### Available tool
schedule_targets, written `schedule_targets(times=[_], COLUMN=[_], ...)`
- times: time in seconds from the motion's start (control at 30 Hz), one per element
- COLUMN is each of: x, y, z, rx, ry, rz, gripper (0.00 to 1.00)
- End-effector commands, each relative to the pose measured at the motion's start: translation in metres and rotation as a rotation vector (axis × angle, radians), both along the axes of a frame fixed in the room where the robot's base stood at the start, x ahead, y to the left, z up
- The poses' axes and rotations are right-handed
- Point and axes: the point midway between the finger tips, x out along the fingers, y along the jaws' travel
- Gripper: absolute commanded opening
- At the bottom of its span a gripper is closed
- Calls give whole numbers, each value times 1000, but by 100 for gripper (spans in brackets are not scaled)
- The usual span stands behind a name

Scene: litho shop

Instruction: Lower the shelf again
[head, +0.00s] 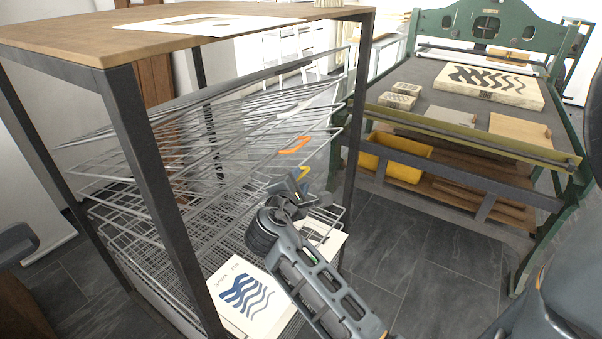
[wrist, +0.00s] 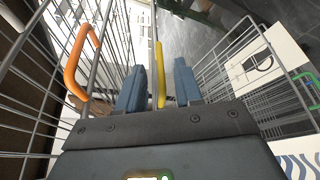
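The wire drying rack (head: 205,150) stands under a wooden top in the head view. Several of its upper wire shelves are tilted up; lower ones lie flatter. An orange handle (head: 294,145) and, below it, a yellow handle (head: 304,173) mark the front edges of raised shelves. My gripper (head: 301,186) is at the rack's front, just below the yellow handle. In the wrist view, my gripper (wrist: 159,85) is open, with the yellow handle (wrist: 160,75) between its fingers and gaps on both sides. The orange handle (wrist: 77,62) is to the left. A green handle (wrist: 305,78) is on the right.
A print with blue waves (head: 245,297) lies on a low shelf beneath my arm. Dark frame posts (head: 160,200) bound the rack. A green press (head: 480,100) stands at right, with a yellow bin (head: 400,158) under its bed. Tiled floor (head: 410,240) between them is clear.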

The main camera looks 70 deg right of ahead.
Motion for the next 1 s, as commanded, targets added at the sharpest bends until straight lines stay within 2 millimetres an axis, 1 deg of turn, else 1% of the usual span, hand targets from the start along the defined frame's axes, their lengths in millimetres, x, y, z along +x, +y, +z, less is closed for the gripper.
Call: schedule_targets(times=[0.03,0.1,0.2,0.3,0.43,0.63,0.67,1.0], x=[0,1,2,4,4,4,4,4], y=[-9,-19,-30,-37,-41,-41,-41,-41], z=[-1,-3,-6,-8,-9,-9,-9,-9], rx=[1,0,0,1,1,1,1,1], ry=[0,-1,-1,-1,-2,-2,-2,-2], rz=[-4,-2,-2,-1,1,1,1,1], gripper=[35,35,35,35,35,35,33,1])
